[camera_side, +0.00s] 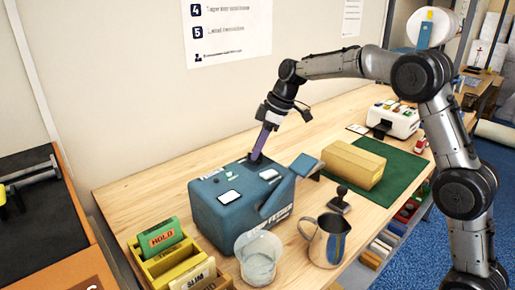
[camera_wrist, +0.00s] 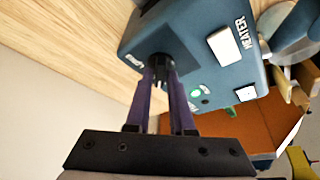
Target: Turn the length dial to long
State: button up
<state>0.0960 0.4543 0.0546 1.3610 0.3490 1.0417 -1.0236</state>
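The tape machine is a blue-grey box (camera_side: 215,212) on the wooden bench, and it also fills the upper middle of the wrist view (camera_wrist: 195,30). Its dark round dial (camera_wrist: 160,60) sits near one corner of the top, beside a small white label too blurred to read. My gripper (camera_side: 256,157) points down at this corner. In the wrist view, my gripper's purple fingers (camera_wrist: 163,76) reach to the dial, with a narrow gap between them. The fingertips partly hide the dial, so its setting and whether they press on it cannot be told. In the side view the dial is hidden.
A clear tub (camera_side: 258,262) and a metal jug (camera_side: 325,240) stand in front of the machine. A yellow card box (camera_side: 150,265) is at front left. A tan carton (camera_side: 352,165) lies on the green mat (camera_side: 398,172), with a stamp (camera_side: 340,200) nearby.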

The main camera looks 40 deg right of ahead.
grip_shut()
jog(key=shift+m, duration=0.3)
jog(key=m+t+h, duration=0.1)
jog(key=m, duration=0.2)
jog(key=shift+s+a+m, duration=0.1)
jog(key=shift+a+m, duration=0.05)
jog(key=shift+m, duration=0.25)
jog(key=m+h, duration=0.2)
jog(key=m, duration=0.2)
jog(key=shift+a+r, duration=0.1)
jog(key=m+h, duration=0.2)
jog(key=m, duration=0.3)
jog(key=shift+a, duration=0.1)
jog(key=shift+a+m+g+h, duration=0.1)
jog(key=shift+m+g+h, duration=0.2)
jog(key=shift+m, duration=0.85)
jog(key=shift+m+g+h, duration=0.1)
jog(key=shift+m+h, duration=0.3)
jog(key=shift+m, duration=0.75)
